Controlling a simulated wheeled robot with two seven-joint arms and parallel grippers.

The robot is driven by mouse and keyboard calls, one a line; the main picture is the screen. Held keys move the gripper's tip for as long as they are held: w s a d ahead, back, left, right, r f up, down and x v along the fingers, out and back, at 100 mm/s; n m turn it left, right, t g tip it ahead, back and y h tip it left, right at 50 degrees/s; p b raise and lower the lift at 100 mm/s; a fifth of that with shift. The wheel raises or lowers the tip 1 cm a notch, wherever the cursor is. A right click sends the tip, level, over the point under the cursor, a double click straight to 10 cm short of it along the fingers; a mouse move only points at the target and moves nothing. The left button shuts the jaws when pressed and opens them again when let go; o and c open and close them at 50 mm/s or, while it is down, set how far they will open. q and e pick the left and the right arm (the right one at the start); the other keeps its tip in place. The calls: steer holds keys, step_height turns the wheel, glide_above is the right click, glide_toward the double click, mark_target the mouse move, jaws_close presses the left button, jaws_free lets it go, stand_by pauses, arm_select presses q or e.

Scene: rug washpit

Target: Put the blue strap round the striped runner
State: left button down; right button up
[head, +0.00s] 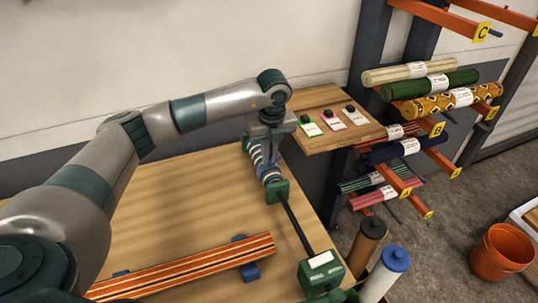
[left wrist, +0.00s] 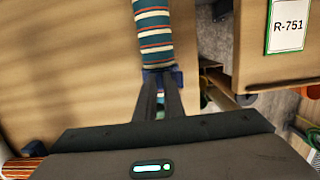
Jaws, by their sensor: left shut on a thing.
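A teal roll with red and white stripes, the striped runner (head: 255,153), lies at the far right part of the table. In the left wrist view the runner (left wrist: 154,35) stretches away from the fingers. The blue strap (left wrist: 178,76) shows at the fingertips, against the runner's body; the fingers hide most of it, so I cannot tell how far round it reaches. My left gripper (head: 271,153) points down over the runner, and in the left wrist view its fingers (left wrist: 160,82) are nearly together, shut on the strap. My right gripper is not in view.
An orange striped roll (head: 185,268) lies on blue supports at the front. Green blocks with a black bar (head: 297,228) line the table's right side. A side shelf (head: 325,98) holds labelled cards; a rack of rolls (head: 430,85) stands beyond. The table's middle is clear.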

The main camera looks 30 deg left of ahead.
arm_select(q)
steer(key=c, duration=1.8)
jaws_free()
steer(key=shift+r, duration=0.1)
